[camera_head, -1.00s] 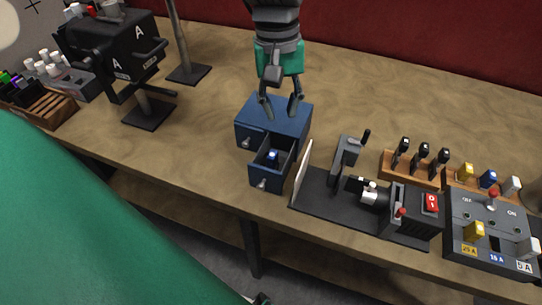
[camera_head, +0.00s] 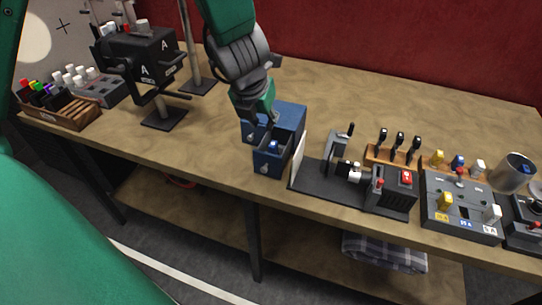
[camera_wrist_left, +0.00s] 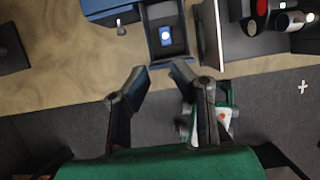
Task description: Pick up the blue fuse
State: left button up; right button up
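A small blue fuse (camera_head: 272,147) with a pale top stands in the open lower drawer (camera_head: 268,166) of a blue cabinet (camera_head: 289,118). It also shows in the left wrist view (camera_wrist_left: 166,36), inside the drawer. My left gripper (camera_head: 260,122) is in front of the cabinet's left part, close to the drawer; its fingers are partly hidden in the head view. In the left wrist view the left gripper (camera_wrist_left: 161,70) has its fingers apart with nothing between them, and the fuse lies beyond the tips. My right gripper is not in view.
Another blue fuse (camera_head: 457,161) stands in a rack between yellow and white ones, behind a fuse panel (camera_head: 460,207). A white board (camera_head: 298,160) and a black device (camera_head: 390,190) stand right of the drawer. A black stand (camera_head: 163,119) is at left.

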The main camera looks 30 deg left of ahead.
pick_arm(q)
jog(key=b, duration=0.1)
send_over(274, 144)
jog(key=s, duration=0.3)
notch_tip(274, 144, down, 5)
jog(key=shift+w+d+f, duration=0.25)
jog(key=shift+d, duration=0.05)
jog(key=shift+w+f, duration=0.1)
jog(key=shift+f, duration=0.2)
jog(key=x, duration=0.2)
jog(key=b+x, duration=0.1)
jog(key=x, duration=0.1)
jog(key=shift+w+a, duration=0.15)
jog(key=shift+a, duration=0.1)
jog(key=shift+w+a+f, duration=0.2)
jog(key=shift+a+f, duration=0.05)
jog(key=shift+f, duration=0.1)
jog(key=shift+s+d+r, duration=0.1)
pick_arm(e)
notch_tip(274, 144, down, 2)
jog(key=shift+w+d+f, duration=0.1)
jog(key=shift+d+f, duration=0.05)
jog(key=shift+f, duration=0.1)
pick_arm(q)
jog(key=shift+d, duration=0.1)
grip_shut()
jog(key=shift+d, duration=0.15)
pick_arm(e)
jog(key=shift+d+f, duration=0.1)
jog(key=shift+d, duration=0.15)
